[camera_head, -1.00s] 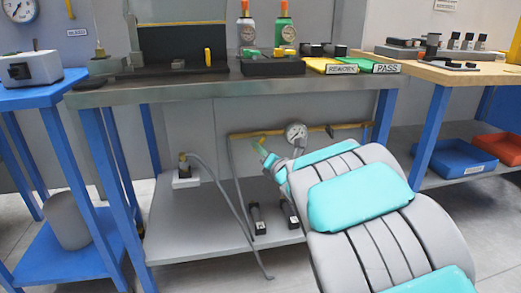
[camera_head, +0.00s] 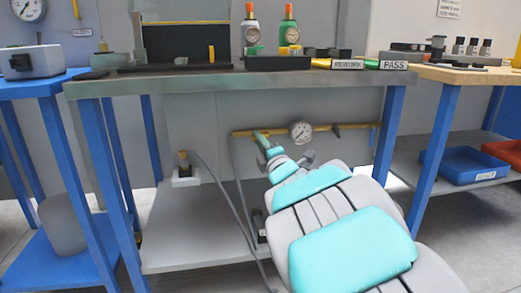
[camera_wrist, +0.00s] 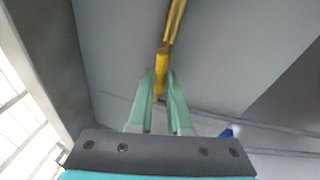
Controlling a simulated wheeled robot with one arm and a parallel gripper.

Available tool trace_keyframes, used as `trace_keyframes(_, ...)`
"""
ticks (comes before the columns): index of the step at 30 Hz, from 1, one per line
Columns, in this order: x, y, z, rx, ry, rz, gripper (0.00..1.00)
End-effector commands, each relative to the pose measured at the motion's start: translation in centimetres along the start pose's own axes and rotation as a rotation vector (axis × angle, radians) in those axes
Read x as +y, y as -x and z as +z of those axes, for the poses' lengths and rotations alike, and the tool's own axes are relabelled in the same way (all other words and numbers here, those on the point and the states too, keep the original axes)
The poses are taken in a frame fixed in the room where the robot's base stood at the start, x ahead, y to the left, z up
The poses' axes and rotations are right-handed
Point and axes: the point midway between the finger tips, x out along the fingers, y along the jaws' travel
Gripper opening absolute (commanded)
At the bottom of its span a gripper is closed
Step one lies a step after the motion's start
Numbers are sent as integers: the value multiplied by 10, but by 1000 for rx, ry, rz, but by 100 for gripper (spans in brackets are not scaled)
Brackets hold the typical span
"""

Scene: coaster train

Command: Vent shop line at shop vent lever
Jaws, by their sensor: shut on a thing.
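A yellow pipe (camera_head: 350,127) runs along the wall below the middle bench, with a round gauge (camera_head: 301,132) on it. My gripper (camera_head: 262,138) reaches under the bench to the left part of this pipe. In the wrist view, my gripper's green fingers (camera_wrist: 161,80) are shut on a yellow lever (camera_wrist: 162,58), which joins the yellow pipe beyond. The fingers and my arm hide the lever in the head view. No label marking it as the shop vent lever is readable. Another small handle (camera_head: 336,130) sits on the pipe right of the gauge.
The steel bench top (camera_head: 200,80) lies above my arm. A grey hose (camera_head: 225,190) hangs left of my arm. A lower shelf (camera_head: 195,240) holds a small fitting (camera_head: 184,172). Blue legs stand on both sides, and a blue bin (camera_head: 462,165) is at right.

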Motion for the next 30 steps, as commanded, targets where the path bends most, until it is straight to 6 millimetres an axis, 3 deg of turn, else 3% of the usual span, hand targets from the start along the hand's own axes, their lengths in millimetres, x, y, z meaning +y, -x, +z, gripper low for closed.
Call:
trace_keyframes(9, 4, -1, 0, -23, -118, 20, 0)
trace_keyframes(25, 5, -1, 1, -30, -142, 22, 0)
trace_keyframes(26, 5, -1, 1, -30, -142, 22, 18)
trace_keyframes(30, 5, -1, 1, -30, -141, 22, 33)
